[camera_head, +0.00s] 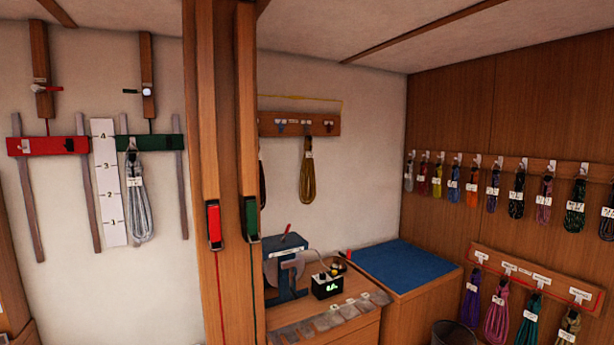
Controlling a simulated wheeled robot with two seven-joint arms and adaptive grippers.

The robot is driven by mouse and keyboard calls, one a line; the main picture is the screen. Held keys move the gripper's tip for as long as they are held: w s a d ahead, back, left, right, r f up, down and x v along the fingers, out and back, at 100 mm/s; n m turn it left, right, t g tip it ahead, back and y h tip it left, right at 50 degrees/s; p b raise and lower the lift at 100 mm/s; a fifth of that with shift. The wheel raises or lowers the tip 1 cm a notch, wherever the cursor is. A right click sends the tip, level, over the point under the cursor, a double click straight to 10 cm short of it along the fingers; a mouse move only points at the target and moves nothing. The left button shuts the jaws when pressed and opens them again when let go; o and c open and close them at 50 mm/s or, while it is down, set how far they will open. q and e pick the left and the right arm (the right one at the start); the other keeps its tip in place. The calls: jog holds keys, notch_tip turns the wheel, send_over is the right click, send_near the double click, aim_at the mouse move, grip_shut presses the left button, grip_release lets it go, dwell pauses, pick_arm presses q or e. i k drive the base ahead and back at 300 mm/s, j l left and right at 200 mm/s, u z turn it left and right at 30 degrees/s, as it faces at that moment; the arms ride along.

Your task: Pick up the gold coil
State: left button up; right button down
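Another dark coil (262,185) on that rail is mostly hidden behind the wooden posts. A yellow coil (437,180) hangs on the upper right-hand rail, and a tan coil (567,328) hangs at the lower right. Neither of my grippers is in view.
Two wooden posts (203,130) stand in front, left of the gold coil. Below it, a wooden counter (352,328) holds a machine and a small black box (327,286) with a green display. A blue-topped cabinet (400,266) stands to the right. A grey coil (138,200) hangs left.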

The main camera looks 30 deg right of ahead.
aim_at(308, 169)
jog(key=i+l, duration=0.15)
jog(key=l, duration=0.25)
jog(key=i+l, duration=0.15)
jog(key=l, duration=0.2)
jog(key=i+l+u, duration=0.1)
jog(key=l, duration=0.3)
jog(key=i+l, duration=0.2)
jog(key=l, duration=0.2)
jog(key=i+l, duration=0.1)
jog(key=l, duration=0.25)
jog(key=i+l+u, duration=0.1)
jog(key=l, duration=0.3)
jog(key=i+l, duration=0.2)
jog(key=l, duration=0.2)
jog(key=i+l, duration=0.1)
jog(key=l, duration=0.3)
jog(key=u, duration=0.05)
